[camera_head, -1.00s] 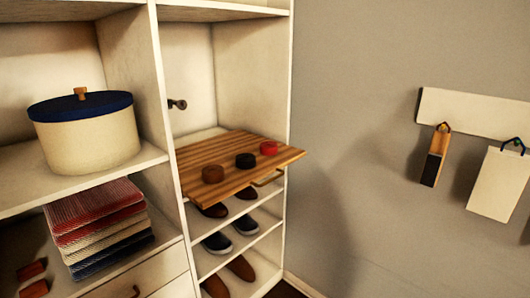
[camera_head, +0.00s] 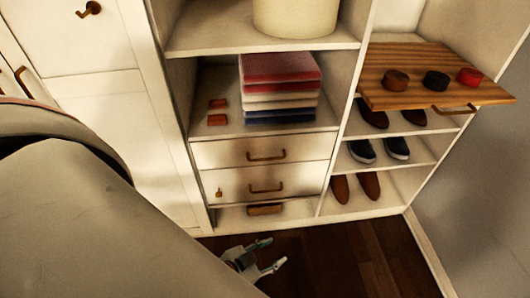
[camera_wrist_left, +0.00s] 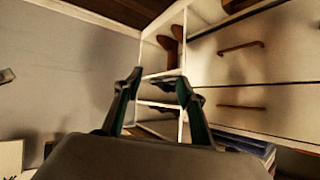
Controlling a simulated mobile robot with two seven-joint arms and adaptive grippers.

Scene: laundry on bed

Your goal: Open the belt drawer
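Two white drawers, an upper one (camera_head: 230,151) and a lower one (camera_head: 240,184), sit shut below folded clothes, each with a brown bar handle. Their handles also show in the left wrist view (camera_wrist_left: 240,47). No label tells which is the belt drawer. A striped wooden pull-out tray (camera_head: 430,65) at right sticks out of its cabinet and carries brown, black and red round items, perhaps rolled belts. My left gripper (camera_head: 275,252) is open and empty, low in front of the drawers; its open fingers fill the middle of the left wrist view (camera_wrist_left: 158,82). My right gripper is not in view.
Folded clothes (camera_head: 278,85) and small red-brown blocks (camera_head: 218,111) lie on the shelf above the drawers. Shoes (camera_head: 397,148) stand on the shelves below the tray. A white cabinet door (camera_head: 105,125) is at left. The dark floor (camera_head: 350,260) ahead is clear.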

